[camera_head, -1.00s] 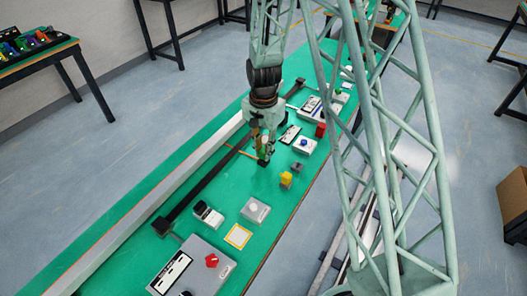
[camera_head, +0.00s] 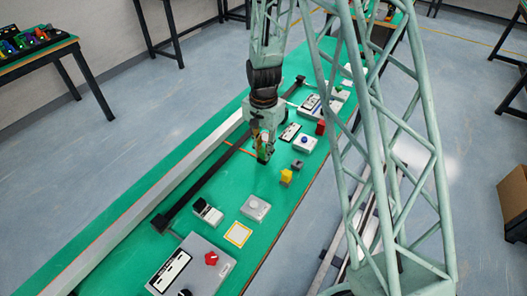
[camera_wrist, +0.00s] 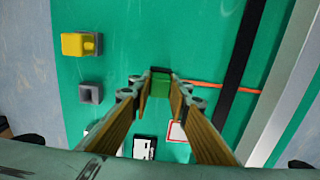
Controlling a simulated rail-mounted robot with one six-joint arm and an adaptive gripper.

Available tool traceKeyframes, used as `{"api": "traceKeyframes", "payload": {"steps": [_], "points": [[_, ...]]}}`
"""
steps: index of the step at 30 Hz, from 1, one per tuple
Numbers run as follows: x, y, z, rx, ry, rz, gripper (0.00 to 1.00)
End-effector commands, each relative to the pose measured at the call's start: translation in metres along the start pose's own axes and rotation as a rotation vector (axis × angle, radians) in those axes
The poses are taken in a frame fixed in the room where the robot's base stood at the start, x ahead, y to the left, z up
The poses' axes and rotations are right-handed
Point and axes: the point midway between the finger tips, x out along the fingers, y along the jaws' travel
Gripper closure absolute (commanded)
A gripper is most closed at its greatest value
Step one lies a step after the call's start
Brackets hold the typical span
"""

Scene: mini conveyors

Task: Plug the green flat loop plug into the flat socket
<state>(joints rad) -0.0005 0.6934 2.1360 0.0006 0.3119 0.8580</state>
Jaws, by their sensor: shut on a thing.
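My gripper (camera_wrist: 160,92) is shut on a green plug (camera_wrist: 160,87), which shows between its fingertips in the wrist view. In the head view my gripper (camera_head: 264,157) points down over the green table, left of a yellow block. I cannot tell the plug's gap to the table. The yellow block (camera_wrist: 80,44) and a small grey block (camera_wrist: 90,93) stand left of the gripper in the wrist view. They also show in the head view as the yellow block (camera_head: 286,176) and the grey block (camera_head: 298,165). I cannot tell which piece is the flat socket.
A dark rail (camera_head: 190,201) runs along the table's left side. A light box with a blue button (camera_head: 306,144) and a red block (camera_head: 320,128) stand beyond. Nearer are a grey box (camera_head: 255,208) and a panel with a red knob (camera_head: 211,258).

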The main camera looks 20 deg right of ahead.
Motion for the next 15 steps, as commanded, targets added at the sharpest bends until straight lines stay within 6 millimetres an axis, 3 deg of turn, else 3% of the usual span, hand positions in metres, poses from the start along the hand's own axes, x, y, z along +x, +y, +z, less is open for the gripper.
{"api": "traceKeyframes", "payload": {"steps": [6,15], "points": [[0.0001,0.0000,0.0000,0.000,0.000,0.000,0.68],[-0.0001,0.0001,0.0000,0.000,0.000,0.000,0.68]]}}
